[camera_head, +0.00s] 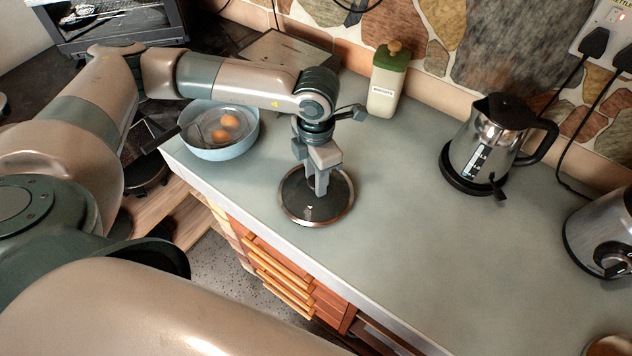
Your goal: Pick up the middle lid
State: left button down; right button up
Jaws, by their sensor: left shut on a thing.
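A round dark lid (293,203) with a metal rim is at the front part of the grey countertop (420,240). It is the only lid I can make out clearly. My left gripper (317,190) points down over the lid's middle and is shut on it. The fingers hide the lid's knob. I cannot tell whether the lid rests on the counter or is slightly above it. My right gripper is not in view.
A light-blue bowl (222,152) with egg-like items stands left of the lid. A green-topped canister (386,82), a kettle (492,142) and another metal appliance (602,232) stand behind and right. The counter's middle right is clear.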

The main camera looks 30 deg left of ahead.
pick_arm(q)
jog(key=shift+r, duration=0.1)
jog(key=shift+r+b, duration=0.6)
notch_tip(320, 180, up, 2)
jog(key=shift+r+b, duration=0.15)
jog(key=shift+b, duration=0.65)
jog(key=s+d+r+b, duration=0.4)
jog(key=s+d+r, duration=0.2)
jog(key=d, duration=0.4)
jog(key=shift+r, duration=0.65)
